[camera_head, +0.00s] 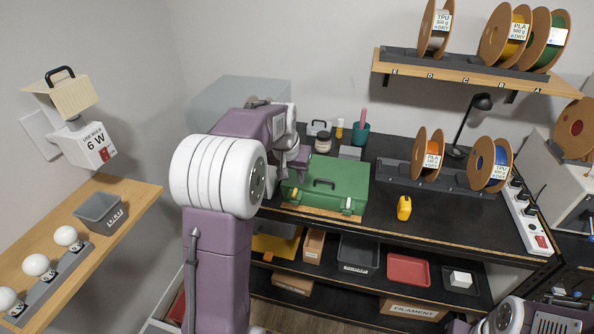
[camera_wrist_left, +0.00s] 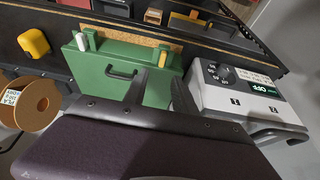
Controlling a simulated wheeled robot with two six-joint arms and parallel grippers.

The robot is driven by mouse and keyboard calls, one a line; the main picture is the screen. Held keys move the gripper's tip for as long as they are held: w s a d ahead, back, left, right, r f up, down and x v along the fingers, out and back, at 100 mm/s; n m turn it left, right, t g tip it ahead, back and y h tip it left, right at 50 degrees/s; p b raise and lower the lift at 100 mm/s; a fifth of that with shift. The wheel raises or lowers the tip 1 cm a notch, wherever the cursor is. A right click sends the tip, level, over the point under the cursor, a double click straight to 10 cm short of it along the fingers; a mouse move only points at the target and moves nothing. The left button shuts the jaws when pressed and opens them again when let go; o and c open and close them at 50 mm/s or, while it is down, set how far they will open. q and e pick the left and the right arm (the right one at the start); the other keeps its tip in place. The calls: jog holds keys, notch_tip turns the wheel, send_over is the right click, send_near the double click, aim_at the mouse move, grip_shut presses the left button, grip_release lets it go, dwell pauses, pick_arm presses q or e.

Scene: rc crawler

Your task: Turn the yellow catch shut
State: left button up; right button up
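My left gripper (camera_head: 299,160) is over the left part of the case in the head view. In the left wrist view its two dark fingers (camera_wrist_left: 160,78) stand apart, with the yellow catch seen between and just beyond their tips. I cannot tell whether they touch it. My right gripper is not visible.
A grey-white device with a knob and OFF display (camera_wrist_left: 240,95) stands close beside the case. A yellow object (camera_head: 404,208) and spools in a rack (camera_head: 430,153) are to the right. Trays (camera_head: 408,268) fill the shelf below.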

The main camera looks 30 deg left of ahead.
aim_at(294, 192)
pick_arm(q)
jog(key=x, duration=0.4)
jog(key=s+x, duration=0.1)
jog(key=x, duration=0.2)
jog(key=shift+a+f, duration=0.1)
jog(key=shift+f, duration=0.4)
jog(key=shift+w+f, duration=0.1)
jog(key=shift+w, duration=0.05)
jog(key=shift+c, duration=1)
grip_shut()
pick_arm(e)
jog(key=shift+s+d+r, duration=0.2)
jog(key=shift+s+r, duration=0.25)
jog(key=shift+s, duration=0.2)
